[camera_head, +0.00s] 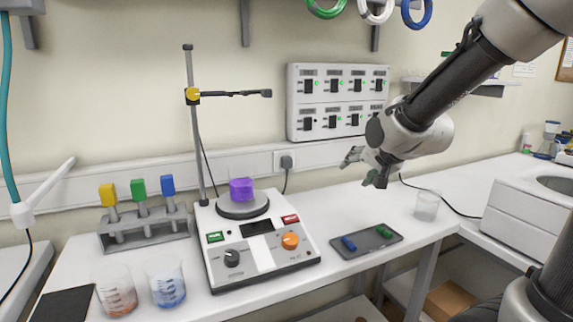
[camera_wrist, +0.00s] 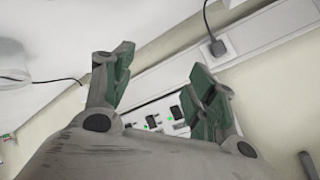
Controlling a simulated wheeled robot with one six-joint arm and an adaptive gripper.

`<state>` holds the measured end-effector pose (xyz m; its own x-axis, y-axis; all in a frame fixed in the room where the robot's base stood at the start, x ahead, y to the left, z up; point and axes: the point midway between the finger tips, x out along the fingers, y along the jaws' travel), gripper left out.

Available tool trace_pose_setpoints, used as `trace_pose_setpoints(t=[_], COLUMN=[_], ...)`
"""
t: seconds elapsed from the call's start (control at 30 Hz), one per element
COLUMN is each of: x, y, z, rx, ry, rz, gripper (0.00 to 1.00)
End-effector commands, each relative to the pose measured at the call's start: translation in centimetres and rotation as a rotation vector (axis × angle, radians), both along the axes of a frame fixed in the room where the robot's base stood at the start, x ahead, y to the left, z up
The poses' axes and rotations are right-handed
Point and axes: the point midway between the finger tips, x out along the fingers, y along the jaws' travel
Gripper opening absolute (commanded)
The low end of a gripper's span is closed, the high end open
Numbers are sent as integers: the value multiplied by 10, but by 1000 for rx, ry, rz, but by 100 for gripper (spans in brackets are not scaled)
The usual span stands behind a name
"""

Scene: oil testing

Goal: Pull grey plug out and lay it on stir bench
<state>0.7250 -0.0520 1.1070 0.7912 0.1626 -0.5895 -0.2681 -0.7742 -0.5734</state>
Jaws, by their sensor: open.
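The grey plug (camera_head: 287,162) sits in a white wall socket (camera_head: 278,155) above the back edge of the bench, its cable hanging down behind the stirrer. The plug also shows in the wrist view (camera_wrist: 217,47), upper right, beyond my right-hand finger. The white stir bench (camera_head: 345,203) has bare surface between the stirrer and a dark tray. My gripper (camera_head: 362,169) is open and empty, above the back of the bench, to the right of the plug and apart from it. Its two green-padded fingers are spread in the wrist view (camera_wrist: 163,65).
The dark tray (camera_head: 350,252) holds blue and green pieces. A clear beaker (camera_head: 427,205) stands right. A switch panel (camera_head: 337,100) is on the wall.

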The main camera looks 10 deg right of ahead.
Motion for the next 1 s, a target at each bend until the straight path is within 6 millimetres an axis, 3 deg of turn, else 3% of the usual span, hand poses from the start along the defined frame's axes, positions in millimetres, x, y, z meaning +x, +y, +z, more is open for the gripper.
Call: trace_pose_setpoints(t=[0.1, 0.2, 0.4, 0.63, 1.0], x=[44, 73, 105, 111, 111], y=[33, 60, 106, 133, 137], z=[-15, -25, -44, -55, -56], rx=[169, 325, 625, 837, 883], ry=[-88, -168, -295, -368, -384], rz=[-63, -105, -148, -146, -143], gripper=[57, 57, 57, 57, 57])
